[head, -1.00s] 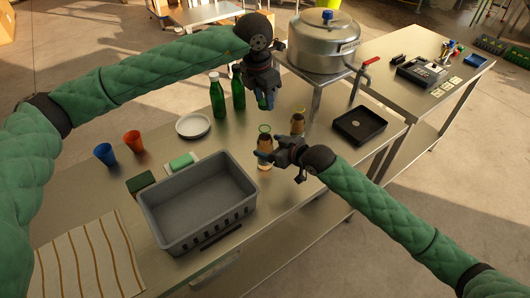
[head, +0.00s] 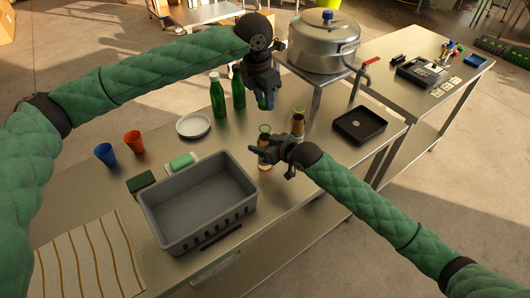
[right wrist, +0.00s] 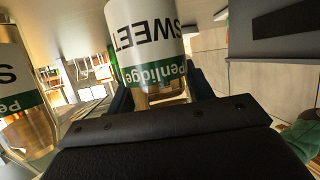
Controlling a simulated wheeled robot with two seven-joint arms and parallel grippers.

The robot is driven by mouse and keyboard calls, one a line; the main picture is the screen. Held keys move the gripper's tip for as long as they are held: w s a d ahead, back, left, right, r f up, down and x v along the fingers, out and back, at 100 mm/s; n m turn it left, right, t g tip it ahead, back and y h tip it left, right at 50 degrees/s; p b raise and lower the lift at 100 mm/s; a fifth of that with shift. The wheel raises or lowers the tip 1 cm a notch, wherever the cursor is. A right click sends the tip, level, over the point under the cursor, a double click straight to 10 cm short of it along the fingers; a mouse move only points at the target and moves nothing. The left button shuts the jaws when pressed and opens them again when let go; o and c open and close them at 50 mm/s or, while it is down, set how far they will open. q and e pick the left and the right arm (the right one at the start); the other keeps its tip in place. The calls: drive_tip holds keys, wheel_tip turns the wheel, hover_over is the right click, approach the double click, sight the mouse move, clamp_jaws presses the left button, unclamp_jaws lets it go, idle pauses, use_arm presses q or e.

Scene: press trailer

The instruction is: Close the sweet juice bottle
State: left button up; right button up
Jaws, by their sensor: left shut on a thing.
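The sweet juice bottle (right wrist: 146,40) shows its white and green label, with "SWEET" upside down, between the fingers of my right gripper (right wrist: 160,92) in the right wrist view. In the head view this bottle (head: 264,142) stands upright near the table's front edge, partly hidden by my right gripper (head: 270,160). The right fingers are spread on either side of it; contact is not clear. My left gripper (head: 265,102) is above and behind the bottle, pointing down and shut on a small cap that the fingers mostly hide.
A second juice bottle (head: 298,121) stands just behind right; it also shows in the right wrist view (right wrist: 22,95). A black tray (head: 360,125) is at right, a grey crate (head: 165,242) at left front. Green bottles (head: 217,98), a plate (head: 193,125) and a pot (head: 322,45) are farther back.

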drive_tip(key=c, duration=0.3)
use_arm(q)
hover_over(265, 124)
drive_tip(key=shift+s+a+f, duration=0.1)
drive_tip(key=shift+f, duration=1.15)
drive_tip(key=shift+s+a+f, duration=0.1)
drive_tip(key=shift+f, duration=1.1)
use_arm(e)
drive_tip(key=shift+c, duration=0.2)
use_arm(q)
drive_tip(key=shift+f, duration=0.15)
drive_tip(key=shift+f, duration=0.8)
drive_tip(key=shift+f, duration=0.5)
